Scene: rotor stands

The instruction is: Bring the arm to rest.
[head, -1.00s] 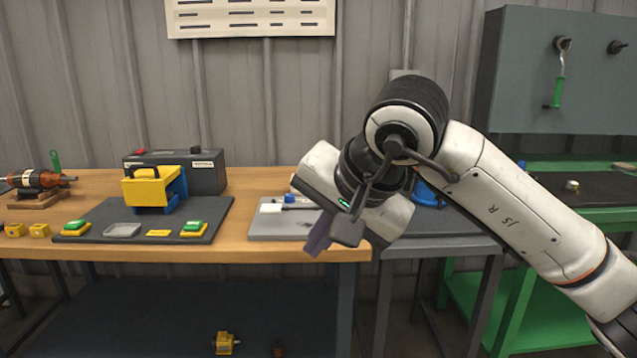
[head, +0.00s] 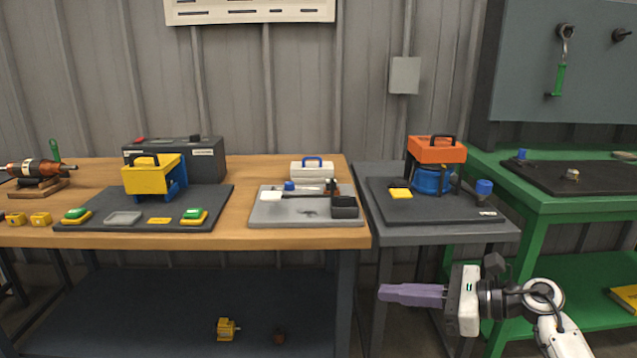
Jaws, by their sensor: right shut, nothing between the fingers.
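My right gripper (head: 383,293) is at the lower right of the head view, with its purple fingers pointing left. The fingers are shut with nothing between them. The gripper is below the level of the tabletops, in front of the legs of the grey table (head: 440,235). My right arm comes in from the lower right corner. My left gripper and arm are not in view.
The wooden bench (head: 245,237) carries a yellow-and-blue stand (head: 150,180) on a dark mat and a grey tray (head: 265,215). The grey table holds an orange-topped blue unit (head: 436,150). A green bench (head: 545,208) stands right. The lower shelf (head: 150,300) is mostly clear.

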